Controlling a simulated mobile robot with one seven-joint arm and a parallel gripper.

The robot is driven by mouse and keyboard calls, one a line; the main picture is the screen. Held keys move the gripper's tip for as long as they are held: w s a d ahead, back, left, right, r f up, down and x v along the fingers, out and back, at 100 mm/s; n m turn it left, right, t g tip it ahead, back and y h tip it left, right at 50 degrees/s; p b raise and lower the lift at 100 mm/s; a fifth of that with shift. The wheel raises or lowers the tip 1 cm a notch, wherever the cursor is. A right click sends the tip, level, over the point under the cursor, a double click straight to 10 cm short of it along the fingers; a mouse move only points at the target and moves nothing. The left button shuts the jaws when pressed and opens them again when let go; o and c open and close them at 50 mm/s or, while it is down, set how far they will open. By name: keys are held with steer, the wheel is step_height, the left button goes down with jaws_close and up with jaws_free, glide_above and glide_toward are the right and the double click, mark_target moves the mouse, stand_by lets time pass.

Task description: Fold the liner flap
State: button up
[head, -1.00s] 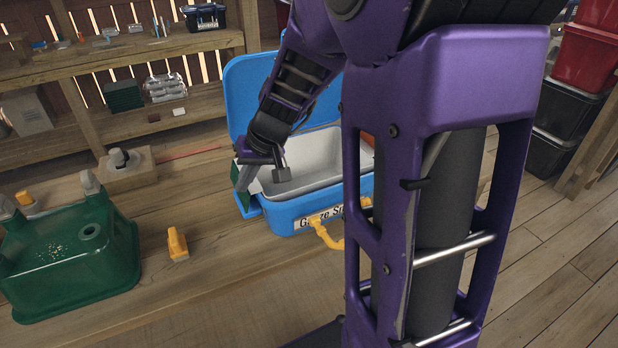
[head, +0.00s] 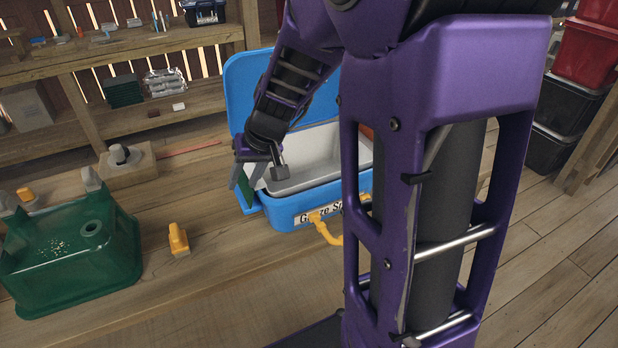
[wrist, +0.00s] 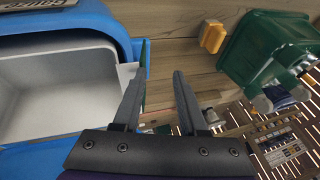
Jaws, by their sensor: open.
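The blue bin (head: 285,213) stands with its lid (head: 246,88) raised. Its pale grey liner (head: 318,150) looks empty; it also shows in the wrist view (wrist: 60,90). A small pale flap (wrist: 127,74) sticks out at the bin's edge beside my left finger in the wrist view. I cannot tell whether they touch. My gripper (head: 256,181) is open, over the bin's left end, fingers pointing down. In the wrist view my gripper (wrist: 157,76) has nothing clearly between its fingertips. My arm hides part of the bin and lid.
A green tub (head: 75,255) lies at the left, with a yellow piece (head: 179,239) near it. A wooden block (head: 128,165) stands behind. Yellow latch (head: 325,228) juts from the bin's front. Red and black bins (head: 580,90) are at the right. Bench front is clear.

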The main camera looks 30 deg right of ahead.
steer(key=s+r+p, duration=0.2)
steer(key=s+r, duration=0.2)
steer(key=r, duration=0.1)
steer(key=shift+s+d+r+p, duration=0.2)
steer(key=shift+d+r+p, duration=0.1)
stand_by(0.6)
